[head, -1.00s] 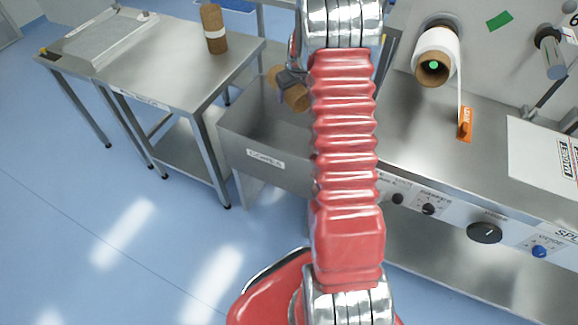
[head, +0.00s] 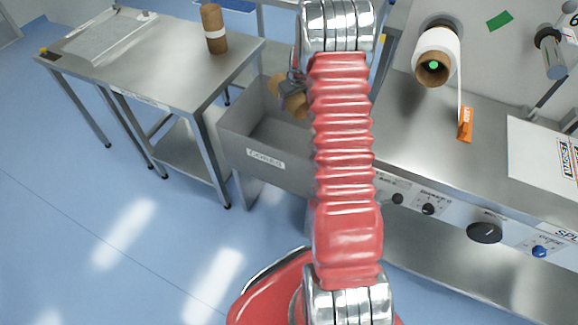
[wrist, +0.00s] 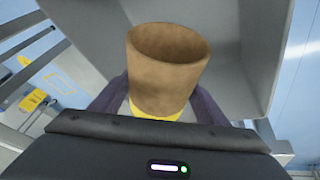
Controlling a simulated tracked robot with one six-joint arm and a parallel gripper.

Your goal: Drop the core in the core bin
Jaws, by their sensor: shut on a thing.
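A brown cardboard core (wrist: 165,75) is held between the two dark fingers of my gripper (wrist: 162,100) in the wrist view. In the head view the core (head: 293,104) and my gripper (head: 288,92) are partly hidden by my arm. The core is tilted and lies over or inside the opening of the grey metal core bin (head: 262,135), labelled "CORES". I cannot tell whether it touches the bin. The bin's inner wall also shows behind the core in the wrist view (wrist: 232,60).
Blue floor is clear at the left.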

